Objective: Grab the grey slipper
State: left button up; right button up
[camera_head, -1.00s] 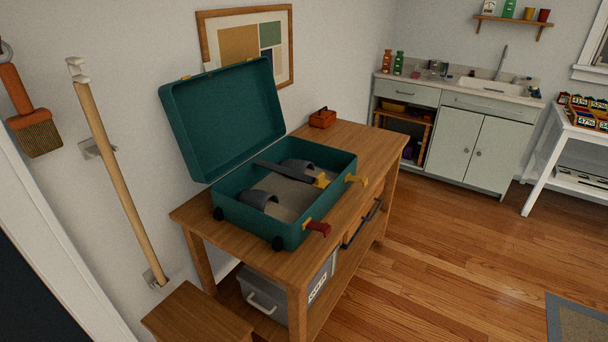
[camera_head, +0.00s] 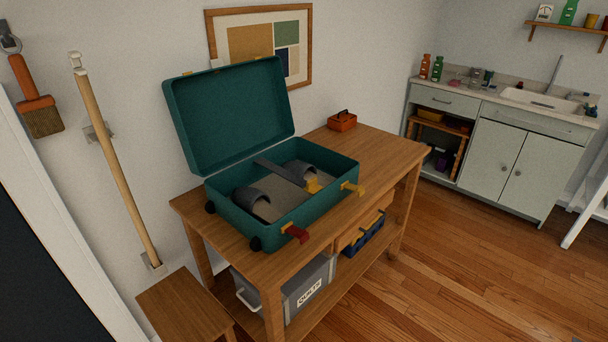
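An open teal suitcase (camera_head: 236,222) stands on a wooden table, its lid (camera_head: 228,115) raised against the wall side. Inside lie two grey slippers: one near the front left (camera_head: 251,198) and one towards the back right (camera_head: 302,172). A grey strap (camera_head: 278,172) crosses the suitcase between them, and a yellow piece (camera_head: 313,186) lies beside the back slipper. The lower parts of the slippers are partly hidden by the suitcase wall. Neither of my grippers shows in the head view.
The wooden table (camera_head: 384,153) has free room right of the suitcase, with a small orange box (camera_head: 342,121) at the back. A grey bin (camera_head: 307,285) is on its lower shelf. A stool (camera_head: 185,305) stands front left. The floor (camera_head: 433,268) on the right is clear.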

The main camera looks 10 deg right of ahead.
aim_at(307, 171)
jog(key=i+l+u, duration=0.15)
jog(key=l, duration=0.35)
jog(key=l+u, duration=0.15)
jog(key=l, duration=0.3)
jog(key=i+l+u, duration=0.1)
jog(key=l, duration=0.25)
jog(key=i+l+u, duration=0.15)
jog(key=l, duration=0.25)
jog(key=i+l+u, duration=0.1)
jog(key=l, duration=0.25)
jog(key=i+l+u, duration=0.1)
jog(key=l, duration=0.3)
jog(key=i+l+u, duration=0.15)
jog(key=l, duration=0.25)
